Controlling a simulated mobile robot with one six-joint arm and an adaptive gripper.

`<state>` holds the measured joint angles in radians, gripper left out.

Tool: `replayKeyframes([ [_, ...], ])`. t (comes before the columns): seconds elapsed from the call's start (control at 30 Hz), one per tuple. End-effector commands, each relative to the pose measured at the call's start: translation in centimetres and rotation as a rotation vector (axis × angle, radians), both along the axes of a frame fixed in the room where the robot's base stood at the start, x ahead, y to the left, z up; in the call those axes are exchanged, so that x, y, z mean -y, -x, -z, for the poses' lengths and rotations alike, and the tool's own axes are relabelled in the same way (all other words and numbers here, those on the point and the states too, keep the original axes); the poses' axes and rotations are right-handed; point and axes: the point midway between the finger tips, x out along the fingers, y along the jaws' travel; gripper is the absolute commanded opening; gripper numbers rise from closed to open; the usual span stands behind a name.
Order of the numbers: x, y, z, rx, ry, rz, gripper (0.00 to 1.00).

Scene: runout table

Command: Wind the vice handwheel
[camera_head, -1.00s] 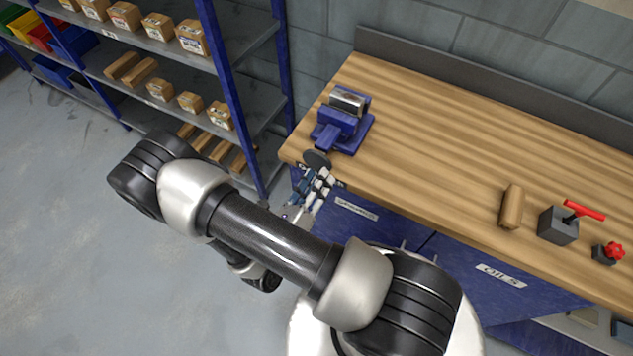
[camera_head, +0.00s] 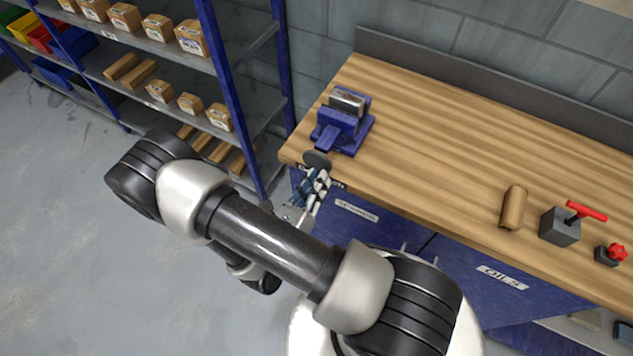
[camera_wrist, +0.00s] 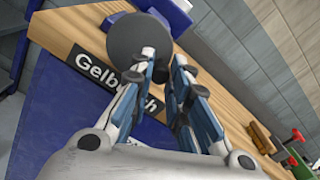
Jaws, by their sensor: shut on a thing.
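The blue vice (camera_head: 340,122) with a grey metal jaw block stands at the left end of the wooden bench. Its handwheel, a dark round disc (camera_head: 316,160), faces out past the front edge. In the wrist view the handwheel (camera_wrist: 138,40) is at the top, just beyond the fingertips. My gripper (camera_head: 318,179) is at the wheel's near side, below the bench edge. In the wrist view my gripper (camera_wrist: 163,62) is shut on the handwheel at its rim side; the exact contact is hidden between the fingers.
The bench top (camera_head: 430,130) is clear between the vice and a wooden cylinder (camera_head: 513,207). A grey block with a red T-handle (camera_head: 560,226) and a red knob (camera_head: 615,251) stand further right. Blue-framed shelving (camera_head: 225,75) with boxes is close on the left.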

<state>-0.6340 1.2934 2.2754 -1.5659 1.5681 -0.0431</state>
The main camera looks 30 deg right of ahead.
Motion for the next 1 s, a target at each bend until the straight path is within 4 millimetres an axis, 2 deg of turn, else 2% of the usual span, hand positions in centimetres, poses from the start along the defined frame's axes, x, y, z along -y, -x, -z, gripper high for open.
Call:
replayKeyframes([
  [0.23, 0.0, 0.0, -0.2, -0.026, 0.019, 0.001, 0.00],
  [0.5, -0.1, -0.2, -1.0, -0.233, 0.171, -0.001, 0.00],
  [0.83, -0.2, -0.2, -1.0, -0.258, 0.189, 0.000, 0.00],
  [1.0, -0.3, -0.5, -1.6, -0.399, 0.291, 0.000, 0.00],
])
